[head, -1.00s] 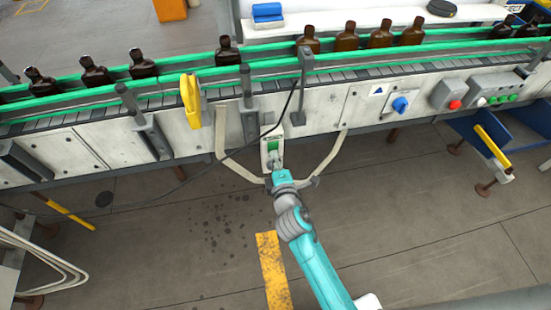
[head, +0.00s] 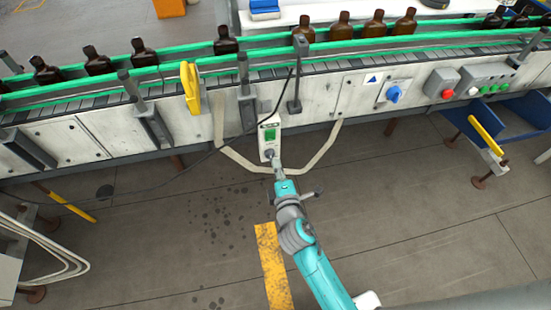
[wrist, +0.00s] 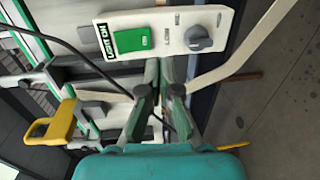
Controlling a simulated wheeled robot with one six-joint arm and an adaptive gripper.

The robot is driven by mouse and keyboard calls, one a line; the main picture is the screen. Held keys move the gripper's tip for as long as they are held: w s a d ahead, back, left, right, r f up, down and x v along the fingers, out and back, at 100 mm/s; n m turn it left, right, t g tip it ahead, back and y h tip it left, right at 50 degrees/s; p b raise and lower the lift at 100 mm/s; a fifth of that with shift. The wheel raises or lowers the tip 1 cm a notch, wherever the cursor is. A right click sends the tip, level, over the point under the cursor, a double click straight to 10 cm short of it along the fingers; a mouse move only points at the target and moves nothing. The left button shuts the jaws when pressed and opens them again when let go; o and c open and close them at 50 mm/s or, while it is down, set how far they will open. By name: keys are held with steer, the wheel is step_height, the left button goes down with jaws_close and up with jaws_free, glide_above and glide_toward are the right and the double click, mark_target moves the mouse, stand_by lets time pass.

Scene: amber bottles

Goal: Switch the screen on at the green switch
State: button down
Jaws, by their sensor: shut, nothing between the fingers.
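The green switch (head: 270,134) sits on a small white control box (head: 261,143) below the front of the conveyor. In the wrist view the green switch (wrist: 133,40) is a rectangular rocker beside a "LIGHT ON" label, with a grey round knob (wrist: 199,38) farther right on the same box. My gripper (head: 277,167) is just below the box in the head view. In the wrist view its closed fingers (wrist: 165,68) are empty and end at the box's lower edge, between switch and knob; I cannot tell whether they touch it. I cannot make out a screen.
A conveyor with green rails (head: 170,69) carries several amber bottles (head: 226,40). A yellow handle (head: 190,88) is to the left of the box. A pale looped band (head: 325,148) and a black cable (head: 205,158) run close by. Floor in front is open.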

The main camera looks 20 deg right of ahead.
steer(key=s+a, duration=0.1)
steer(key=s, duration=0.5)
steer(key=shift+s+f, duration=0.25)
steer(key=shift+f, duration=0.15)
steer(key=s+f+m+g+y, duration=0.2)
steer(key=s+m, duration=0.5)
steer(key=s, duration=1.3)
steer(key=s+d+r+m, duration=0.1)
steer(key=s+r+m, duration=0.8)
steer(key=s+r, duration=0.2)
steer(key=s, duration=0.2)
steer(key=shift+s+d+y, duration=0.3)
steer(key=shift+d, duration=0.1)
